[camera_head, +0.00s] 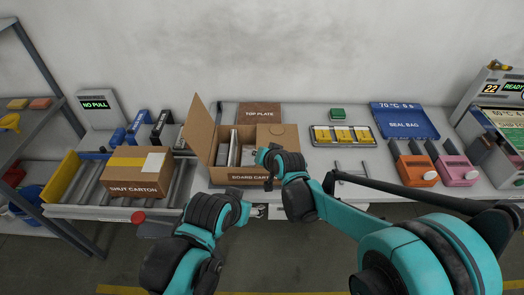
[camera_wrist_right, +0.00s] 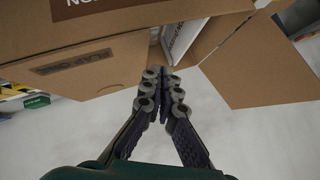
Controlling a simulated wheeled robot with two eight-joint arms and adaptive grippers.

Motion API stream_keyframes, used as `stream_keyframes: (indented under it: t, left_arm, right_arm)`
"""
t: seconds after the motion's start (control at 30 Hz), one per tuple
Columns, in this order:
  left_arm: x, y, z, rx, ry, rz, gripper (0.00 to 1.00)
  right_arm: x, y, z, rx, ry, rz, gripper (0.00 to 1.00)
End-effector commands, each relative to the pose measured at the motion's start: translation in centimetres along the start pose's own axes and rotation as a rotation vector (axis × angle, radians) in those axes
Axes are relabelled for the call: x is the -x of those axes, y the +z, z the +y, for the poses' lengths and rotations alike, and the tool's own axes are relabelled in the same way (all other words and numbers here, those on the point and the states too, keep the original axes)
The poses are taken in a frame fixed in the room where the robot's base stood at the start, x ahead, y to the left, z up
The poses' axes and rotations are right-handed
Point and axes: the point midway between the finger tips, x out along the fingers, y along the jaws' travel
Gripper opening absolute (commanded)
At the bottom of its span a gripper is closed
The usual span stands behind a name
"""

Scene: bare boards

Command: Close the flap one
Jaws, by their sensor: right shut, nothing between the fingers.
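The brown board carton (camera_head: 238,177) stands open on the bench in the head view, with upright boards inside. Flap one (camera_wrist_right: 75,62), named by its label, is at the left in the right wrist view. In the head view flap one (camera_head: 280,132) appears over the right part of the opening; its exact tilt is unclear. The opposite flap (camera_head: 200,128) stands up and outward at the left. My right gripper (camera_head: 269,183) is shut and empty over the carton; its fingertips (camera_wrist_right: 165,75) appear near the opening. Contact is unclear. My left gripper (camera_head: 258,211) is low, in front of the bench; its jaws are too small to read.
A shut carton (camera_head: 138,180) is to the left on the rollers. A top plate (camera_head: 260,112) lies behind the board carton. A tray with yellow pieces (camera_head: 342,145) and a green block (camera_head: 337,113) are to the right. My right arm covers part of the bench front.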

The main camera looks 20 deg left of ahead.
Motion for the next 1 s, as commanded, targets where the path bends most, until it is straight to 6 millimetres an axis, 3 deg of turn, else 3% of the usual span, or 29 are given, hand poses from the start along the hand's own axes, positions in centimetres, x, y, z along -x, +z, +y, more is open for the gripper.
stream_keyframes:
  t: [0.4, 1.0]
  left_arm:
    - [-1.3, 0.9, 0.0, 0.000, 0.000, 0.000, 0.62]
    - [-1.4, 1.0, 0.0, 0.000, 0.000, 0.000, 0.62]
  right_arm:
    - [-2.2, 2.2, 0.7, -0.001, -0.001, 0.000, 0.00]
    - [-2.5, 2.5, 0.8, -0.001, -0.001, 0.000, 0.00]
